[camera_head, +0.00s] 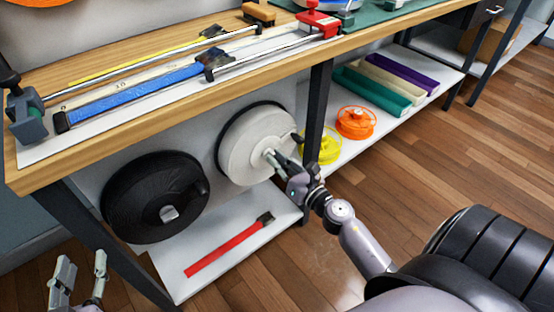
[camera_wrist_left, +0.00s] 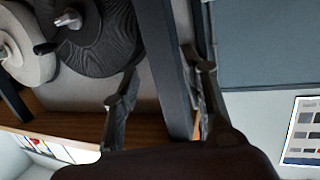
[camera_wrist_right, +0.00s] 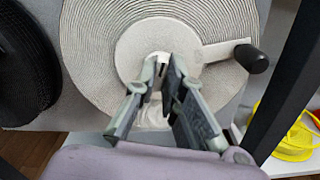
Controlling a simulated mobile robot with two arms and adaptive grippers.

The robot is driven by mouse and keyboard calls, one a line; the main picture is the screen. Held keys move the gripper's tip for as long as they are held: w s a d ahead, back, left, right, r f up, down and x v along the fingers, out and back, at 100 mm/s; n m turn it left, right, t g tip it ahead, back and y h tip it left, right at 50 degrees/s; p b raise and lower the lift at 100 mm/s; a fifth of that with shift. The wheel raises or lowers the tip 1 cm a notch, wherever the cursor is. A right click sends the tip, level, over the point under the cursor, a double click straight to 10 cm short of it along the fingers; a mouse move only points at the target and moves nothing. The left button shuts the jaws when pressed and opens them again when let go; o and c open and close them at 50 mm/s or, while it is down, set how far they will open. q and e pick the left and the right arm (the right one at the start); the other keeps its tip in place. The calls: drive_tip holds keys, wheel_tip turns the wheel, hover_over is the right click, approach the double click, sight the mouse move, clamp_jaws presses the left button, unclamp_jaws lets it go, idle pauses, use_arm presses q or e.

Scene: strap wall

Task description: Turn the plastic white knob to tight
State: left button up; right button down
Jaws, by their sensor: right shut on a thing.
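A white strap reel (camera_head: 242,140) hangs on the wall panel under the workbench. It fills the right wrist view (camera_wrist_right: 95,50), with a crank arm and black handle (camera_wrist_right: 251,59) to the right of its hub. The small white knob (camera_wrist_right: 158,57) at the hub is mostly hidden between my fingers. My right gripper (camera_head: 272,157) is shut on this knob, as the right wrist view also shows (camera_wrist_right: 165,68). My left gripper (camera_head: 78,280) is open and empty at the lower left, in front of the bench leg; its spread fingers show in the left wrist view (camera_wrist_left: 157,80).
A black reel (camera_head: 145,190) with a metal knob (camera_head: 169,213) hangs left of the white one. A red strap (camera_head: 230,245) lies on the shelf below. Yellow (camera_head: 323,148) and orange (camera_head: 356,123) spools stand right of the bench leg (camera_head: 317,105). Strap tools lie on the benchtop.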

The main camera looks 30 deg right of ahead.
use_arm(q)
drive_tip(key=s+a+f+g+y+p, duration=0.1)
drive_tip(key=s+a+f+g+p, duration=0.2)
drive_tip(key=s+f+g, duration=0.3)
drive_tip(key=s+a+f+g+y+p, duration=0.2)
drive_tip(key=s+f+g, duration=0.4)
drive_tip(key=s, duration=0.4)
drive_tip(key=shift+s+a+f+n+p, duration=0.15)
drive_tip(key=shift+a+f+n+p, duration=0.15)
drive_tip(key=shift+a+p, duration=0.45)
use_arm(e)
drive_tip(key=shift+d+f+m, duration=0.1)
drive_tip(key=shift+m, duration=3.7)
drive_tip(key=shift+d+f+m, duration=0.1)
drive_tip(key=shift+m, duration=3.7)
use_arm(q)
drive_tip(key=shift+d+r, duration=0.1)
drive_tip(key=shift+d, duration=0.05)
drive_tip(key=shift+d+r, duration=0.1)
drive_tip(key=shift+r, duration=0.1)
use_arm(e)
drive_tip(key=c, duration=1.7)
unclamp_jaws()
use_arm(q)
drive_tip(key=shift+w, duration=0.2)
